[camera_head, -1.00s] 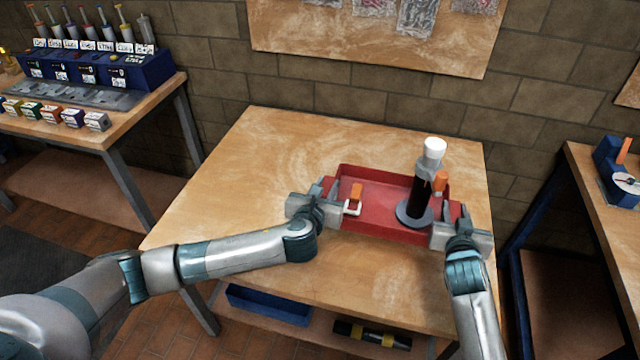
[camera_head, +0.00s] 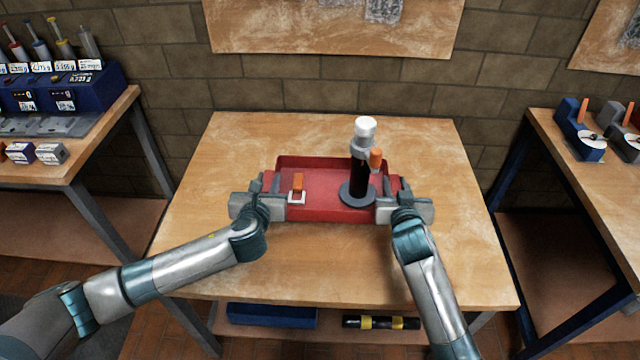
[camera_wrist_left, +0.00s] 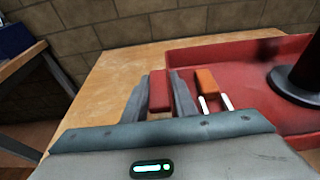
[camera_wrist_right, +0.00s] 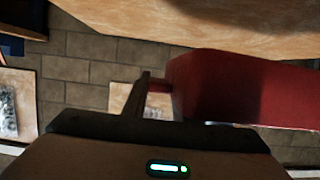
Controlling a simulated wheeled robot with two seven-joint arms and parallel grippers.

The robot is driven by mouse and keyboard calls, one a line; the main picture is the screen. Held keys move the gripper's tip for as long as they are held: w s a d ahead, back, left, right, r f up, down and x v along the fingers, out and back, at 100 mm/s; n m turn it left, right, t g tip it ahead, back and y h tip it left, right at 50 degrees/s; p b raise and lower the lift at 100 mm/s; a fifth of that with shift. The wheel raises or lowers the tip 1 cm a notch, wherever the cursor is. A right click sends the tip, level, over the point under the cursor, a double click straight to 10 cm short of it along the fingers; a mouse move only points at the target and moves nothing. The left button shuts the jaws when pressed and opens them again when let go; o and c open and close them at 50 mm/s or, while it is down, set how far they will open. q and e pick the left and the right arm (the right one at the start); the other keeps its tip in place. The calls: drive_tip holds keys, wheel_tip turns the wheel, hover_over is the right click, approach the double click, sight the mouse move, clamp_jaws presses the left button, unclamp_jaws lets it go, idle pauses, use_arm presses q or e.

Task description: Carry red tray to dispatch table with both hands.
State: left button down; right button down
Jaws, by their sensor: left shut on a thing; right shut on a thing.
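The red tray (camera_head: 325,184) is level over the middle wooden table (camera_head: 240,140); I cannot tell whether it touches the top. My left gripper (camera_head: 270,188) is shut on the tray's left end, where the left wrist view shows a red grip (camera_wrist_left: 160,92) between the fingers. My right gripper (camera_head: 396,191) is shut on the right end; the tray wall also shows in the right wrist view (camera_wrist_right: 235,88). In the tray, a black post with a white top (camera_head: 360,170) stands upright on a grey round base. An orange-handled piece with a white hook (camera_head: 298,186) lies at the left.
A table with labelled boxes and a blue rack (camera_head: 70,90) stands at the left. Another table with blue and orange devices (camera_head: 580,140) stands at the right. A blue bin (camera_head: 270,315) and a black-yellow item (camera_head: 380,322) are under the middle table. Its top is clear around the tray.

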use_arm(q)
drive_tip(key=shift+w+a+r, duration=0.15)
drive_tip(key=shift+a, duration=0.3)
use_arm(e)
drive_tip(key=shift+a, duration=0.3)
